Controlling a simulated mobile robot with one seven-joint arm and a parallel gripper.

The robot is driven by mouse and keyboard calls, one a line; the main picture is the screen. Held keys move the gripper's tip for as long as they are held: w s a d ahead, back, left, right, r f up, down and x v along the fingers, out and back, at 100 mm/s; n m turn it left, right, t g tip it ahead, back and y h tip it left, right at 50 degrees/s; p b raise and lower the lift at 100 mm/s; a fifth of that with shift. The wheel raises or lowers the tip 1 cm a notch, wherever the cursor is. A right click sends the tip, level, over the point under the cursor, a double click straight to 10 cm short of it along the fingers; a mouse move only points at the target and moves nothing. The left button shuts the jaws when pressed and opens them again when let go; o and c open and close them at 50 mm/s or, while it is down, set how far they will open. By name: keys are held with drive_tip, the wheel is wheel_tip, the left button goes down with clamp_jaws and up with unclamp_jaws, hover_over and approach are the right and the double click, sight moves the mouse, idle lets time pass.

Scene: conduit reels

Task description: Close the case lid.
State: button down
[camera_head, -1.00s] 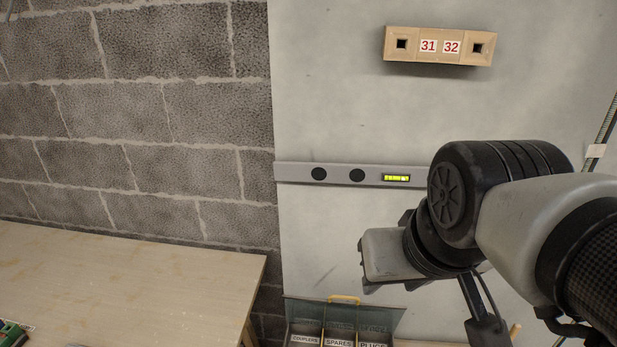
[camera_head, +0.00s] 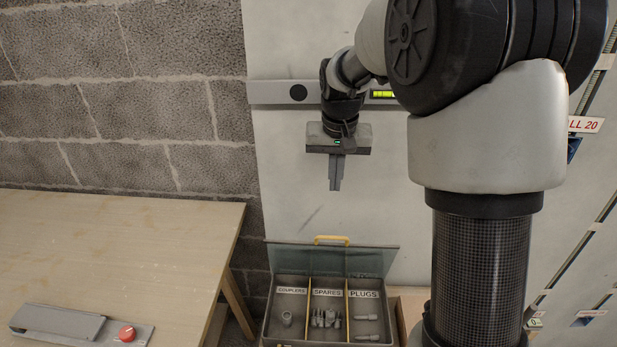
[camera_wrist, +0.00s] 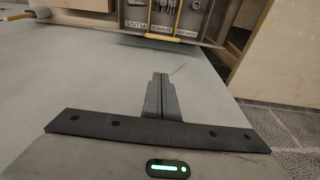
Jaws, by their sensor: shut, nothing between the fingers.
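The case (camera_head: 267,322) stands open at the bottom of the head view, with compartments labelled couplers, spares and plugs. Its see-through grey lid (camera_head: 290,256) stands raised along the back edge, with a yellow handle (camera_head: 331,239) on its top edge. The compartments hold small grey fittings. My gripper (camera_head: 335,188) is shut and empty, pointing down above the lid and apart from it, in front of the pale wall panel. In the wrist view, the gripper (camera_wrist: 158,76) shows below the case (camera_wrist: 222,22), whose labels are upside down; the yellow handle (camera_wrist: 160,37) is near its edge.
A wooden table (camera_head: 110,250) is left of the case and carries a grey device with a red button (camera_head: 127,333). A block wall (camera_head: 120,100) and the pale panel (camera_head: 290,170) stand behind. A level (camera_head: 270,93) is on the panel. My arm covers the right side.

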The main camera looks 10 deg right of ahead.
wheel_tip(320, 180, down, 2)
drive_tip(key=w, duration=0.1)
drive_tip(key=b, duration=0.2)
hover_over(330, 244)
drive_tip(key=f, duration=1.1)
drive_tip(key=shift+w+d, duration=0.1)
drive_tip(key=shift+w, duration=0.2)
drive_tip(key=shift+f, duration=0.1)
